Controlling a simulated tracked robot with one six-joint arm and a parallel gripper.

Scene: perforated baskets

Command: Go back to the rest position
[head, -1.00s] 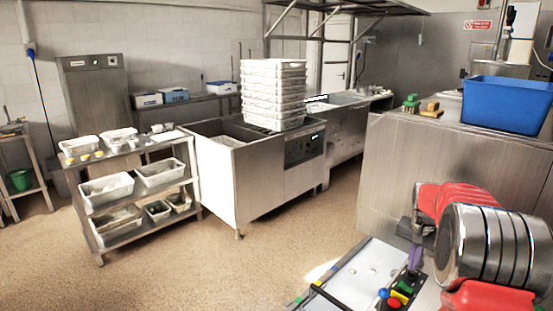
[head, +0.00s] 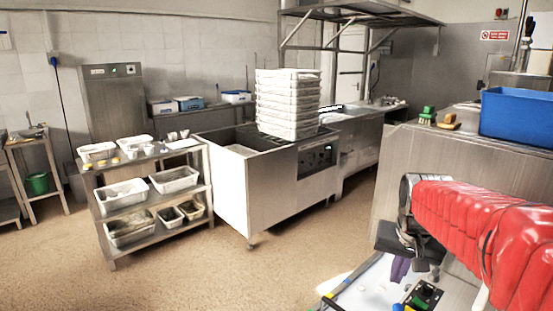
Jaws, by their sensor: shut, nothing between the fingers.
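My gripper (head: 400,268) shows at the lower right, pointing down with its purple fingers together. It holds nothing and hangs above a pale surface of my own base. My red-sleeved arm reaches in from the right edge and hides part of the steel counter behind it. The stack of white perforated baskets (head: 288,103) stands upright on the steel unit in the middle, well apart from my gripper.
A shelf cart (head: 150,205) with white baskets stands left. The tan floor (head: 220,275) in front is clear.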

